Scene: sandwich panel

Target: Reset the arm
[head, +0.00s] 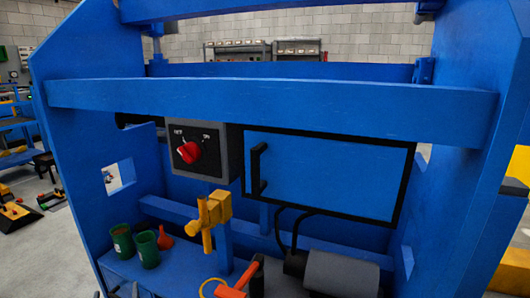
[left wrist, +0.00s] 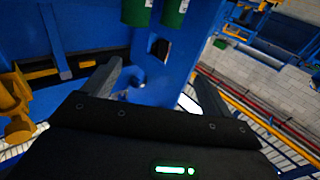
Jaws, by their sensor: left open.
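My left gripper (left wrist: 158,74) is open in the left wrist view, its two dark fingers well apart with nothing between them. In the head view only small dark bits of it (head: 118,292) show at the bottom left edge, below the green cans. My right gripper is in neither view. The blue panel frame (head: 270,105) fills the head view. Its control box (head: 217,155) carries a red knob (head: 188,152). A closed blue door (head: 330,172) with a black handle (head: 259,170) is to its right.
Two green cans (head: 122,242) (head: 148,249) and a red funnel (head: 165,237) stand on the blue ledge. A yellow fixture (head: 213,214) rises on a blue post right of them. An orange-handled tool (head: 232,292) and a grey cylinder (head: 340,275) are lower right.

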